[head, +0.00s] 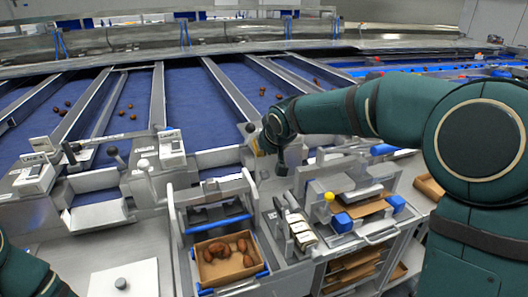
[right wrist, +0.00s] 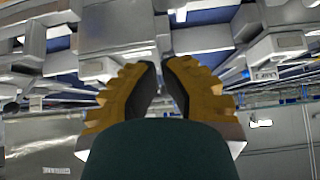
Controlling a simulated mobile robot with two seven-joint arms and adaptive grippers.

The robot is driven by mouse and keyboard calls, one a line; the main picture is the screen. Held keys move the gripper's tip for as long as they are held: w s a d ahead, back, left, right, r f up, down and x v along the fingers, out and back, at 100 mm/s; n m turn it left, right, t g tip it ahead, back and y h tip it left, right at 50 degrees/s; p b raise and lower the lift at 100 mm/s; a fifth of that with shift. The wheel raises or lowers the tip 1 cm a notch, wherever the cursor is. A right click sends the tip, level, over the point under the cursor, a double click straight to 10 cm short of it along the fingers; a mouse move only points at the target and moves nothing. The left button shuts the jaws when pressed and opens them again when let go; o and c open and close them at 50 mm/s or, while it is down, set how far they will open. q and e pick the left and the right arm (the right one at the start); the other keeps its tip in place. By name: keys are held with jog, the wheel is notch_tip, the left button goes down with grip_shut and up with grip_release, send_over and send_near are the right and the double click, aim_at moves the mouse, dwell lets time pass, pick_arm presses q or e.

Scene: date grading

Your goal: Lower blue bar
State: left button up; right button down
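The blue bar (head: 217,224) runs across a metal frame (head: 176,215) at the lower middle of the head view, above a cardboard box (head: 229,277) of brown dates. My right gripper (head: 275,168) points down, above and to the right of the bar and apart from it. In the right wrist view its yellow-brown fingers (right wrist: 161,68) lean together, with tips nearly meeting and nothing seen between them. The bar cannot be made out in the wrist view. Only part of my left arm shows at the lower left; its gripper is out of view.
A scale-like unit (head: 293,222) stands right of the frame. A station with a yellow knob (head: 329,197) and blue blocks is farther right. Blue conveyor lanes (head: 195,95) with scattered dates lie behind.

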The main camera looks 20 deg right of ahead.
pick_arm(q)
jog(key=shift+s+r, duration=0.2)
jog(key=shift+s, duration=0.2)
pick_arm(e)
jog(key=s+r, duration=0.4)
jog(key=s, duration=0.3)
jog(key=shift+d, duration=0.2)
jog(key=shift+s, duration=0.1)
